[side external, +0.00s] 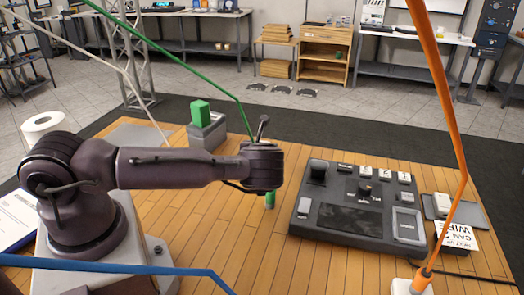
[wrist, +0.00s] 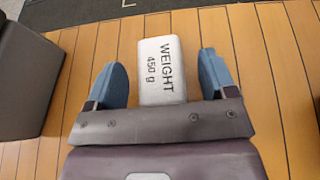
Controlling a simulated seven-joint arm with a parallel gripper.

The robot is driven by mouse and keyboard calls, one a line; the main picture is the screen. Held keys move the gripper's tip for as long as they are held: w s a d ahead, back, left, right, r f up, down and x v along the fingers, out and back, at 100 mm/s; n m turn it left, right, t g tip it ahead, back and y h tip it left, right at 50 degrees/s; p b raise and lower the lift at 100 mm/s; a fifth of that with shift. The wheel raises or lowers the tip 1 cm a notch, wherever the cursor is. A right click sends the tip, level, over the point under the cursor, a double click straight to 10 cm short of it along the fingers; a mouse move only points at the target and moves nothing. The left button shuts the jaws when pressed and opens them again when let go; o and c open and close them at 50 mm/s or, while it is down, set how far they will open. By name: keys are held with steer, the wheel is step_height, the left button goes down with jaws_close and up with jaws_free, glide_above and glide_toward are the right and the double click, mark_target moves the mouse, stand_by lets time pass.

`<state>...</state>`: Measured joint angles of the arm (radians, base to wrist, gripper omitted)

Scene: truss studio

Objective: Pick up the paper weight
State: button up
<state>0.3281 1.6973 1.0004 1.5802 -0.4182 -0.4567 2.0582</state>
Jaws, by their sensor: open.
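The paper weight (wrist: 162,70) is a pale grey-white block marked "WEIGHT 450 g" in the wrist view. It lies on the wooden planks, lengthwise between the two blue fingers of my gripper (wrist: 161,66). The fingers are open, with a gap on each side of the block. The near end of the weight meets the edge of my gripper body in the picture, so any part behind it is hidden. In the side external view my gripper (side external: 269,200) points down over the table, left of the dark console. I cannot make out the weight there.
The dark control console (side external: 352,205) stands close to the right of my gripper. A green block (side external: 201,113) sits on a grey box (side external: 208,133) behind. A white paper roll (side external: 43,126) is at left. Green, orange and blue cables cross the view. Front planks are clear.

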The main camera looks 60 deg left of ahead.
steer(key=shift+w+a+f, duration=0.25)
steer(key=shift+w+a, duration=0.2)
steer(key=shift+a, duration=0.05)
steer(key=shift+c, duration=0.4)
steer(key=c, duration=1.1)
steer(key=shift+r, duration=0.1)
steer(key=shift+c, duration=0.6)
steer(key=shift+r, duration=0.1)
